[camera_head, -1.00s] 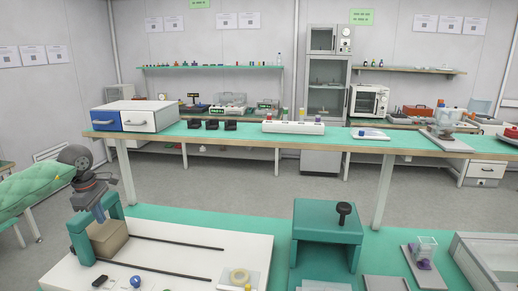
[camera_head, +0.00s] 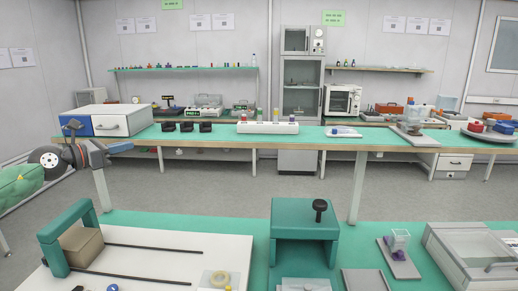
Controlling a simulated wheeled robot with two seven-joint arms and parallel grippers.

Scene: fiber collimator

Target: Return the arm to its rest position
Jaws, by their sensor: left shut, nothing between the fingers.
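My left gripper (camera_head: 122,147) is at the left of the head view, with its arm coming in from the left edge. It points right, is shut and holds nothing. It is above and apart from the teal frame (camera_head: 50,244) and the brown block (camera_head: 80,247) on the white board (camera_head: 215,246). In the picture it overlaps the area in front of the drawer box (camera_head: 112,118). My right gripper is not in view.
The near green table also holds a teal stand (camera_head: 304,222) with a black knob, a small clear holder (camera_head: 400,243) with purple parts and a grey clear-lidded case (camera_head: 485,255). A long green bench (camera_head: 225,136) crosses behind. Grey floor (camera_head: 250,185) lies between.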

